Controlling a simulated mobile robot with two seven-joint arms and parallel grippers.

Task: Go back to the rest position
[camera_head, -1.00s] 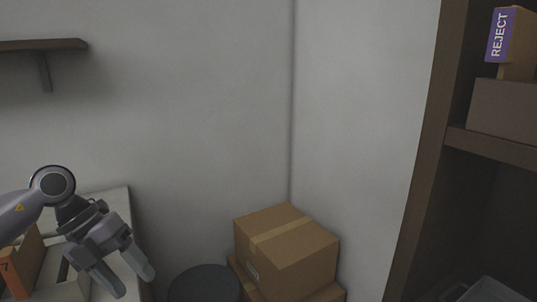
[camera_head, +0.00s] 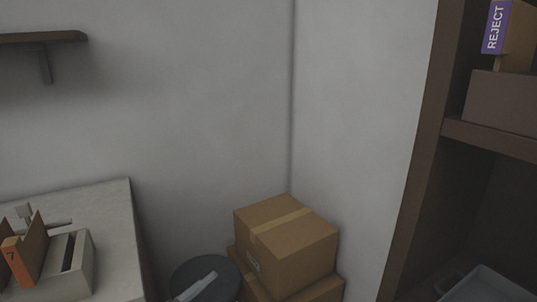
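A pale grey finger-like tip (camera_head: 196,287) shows at the bottom edge, in front of the dark round top of a stool or bin. It looks like part of my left gripper; the rest of it is below the picture, so its opening cannot be seen. No object shows at this tip. My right gripper is not in view.
A pale table (camera_head: 112,225) at lower left bears a grey holder (camera_head: 82,275) and an orange-brown piece marked 7 (camera_head: 20,262). The dark round top (camera_head: 205,270) and stacked cardboard boxes (camera_head: 286,243) stand in the corner. A dark shelf unit (camera_head: 425,165) is at right.

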